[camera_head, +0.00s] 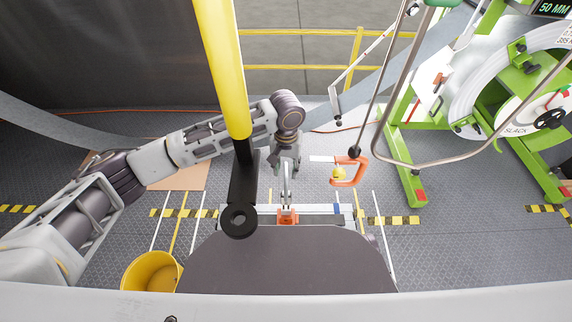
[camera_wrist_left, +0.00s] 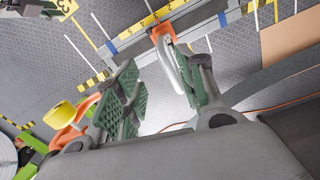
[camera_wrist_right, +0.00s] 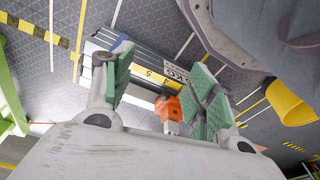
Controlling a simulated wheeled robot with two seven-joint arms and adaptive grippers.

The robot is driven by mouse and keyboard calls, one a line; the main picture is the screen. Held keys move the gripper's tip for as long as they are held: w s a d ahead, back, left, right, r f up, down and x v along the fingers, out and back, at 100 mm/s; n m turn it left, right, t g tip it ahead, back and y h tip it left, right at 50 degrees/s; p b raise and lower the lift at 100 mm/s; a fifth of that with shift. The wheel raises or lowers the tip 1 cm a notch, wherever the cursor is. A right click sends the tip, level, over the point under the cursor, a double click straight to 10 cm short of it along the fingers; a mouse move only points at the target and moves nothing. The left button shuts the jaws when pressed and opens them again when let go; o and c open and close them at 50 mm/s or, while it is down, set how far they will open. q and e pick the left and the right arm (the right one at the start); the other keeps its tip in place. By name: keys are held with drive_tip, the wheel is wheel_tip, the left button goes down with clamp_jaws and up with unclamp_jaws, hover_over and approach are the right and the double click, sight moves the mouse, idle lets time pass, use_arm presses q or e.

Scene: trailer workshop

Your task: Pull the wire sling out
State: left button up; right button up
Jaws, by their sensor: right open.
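A pale grey loop, which looks like the wire sling (camera_wrist_left: 170,62), rises from an orange block (camera_wrist_left: 160,33) on a metal rail. The orange block also shows in the head view (camera_head: 288,216) and the right wrist view (camera_wrist_right: 168,107). My left gripper (camera_head: 287,172) points down above the block. Its green-padded fingers stand apart (camera_wrist_left: 166,72), with the loop between them, close to the right-hand finger in the left wrist view. I cannot tell whether they touch. My right gripper (camera_wrist_right: 163,70) is open and empty; the block shows beyond its fingers. I cannot make it out in the head view.
A yellow pole with a black end (camera_head: 222,60) hangs before my left arm. An orange C-shaped piece (camera_head: 356,172) and a bent metal rod (camera_head: 440,160) are to the right. A green machine (camera_head: 500,75) stands far right. A yellow bucket (camera_head: 150,272) is lower left.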

sight(286, 188)
use_arm(q)
wheel_tip(286, 188, down, 12)
drive_tip(key=b, duration=0.3)
drive_tip(key=shift+f, duration=0.1)
drive_tip(key=shift+f+b, duration=0.35)
drive_tip(key=shift+f, duration=0.15)
use_arm(e)
wheel_tip(286, 188, up, 6)
drive_tip(key=w+a+t, duration=0.1)
drive_tip(key=shift+w+a+y, duration=0.2)
drive_tip(key=shift+y, duration=0.1)
use_arm(q)
clamp_jaws()
use_arm(e)
drive_tip(key=shift+f, duration=0.1)
use_arm(q)
drive_tip(key=shift+r, duration=0.1)
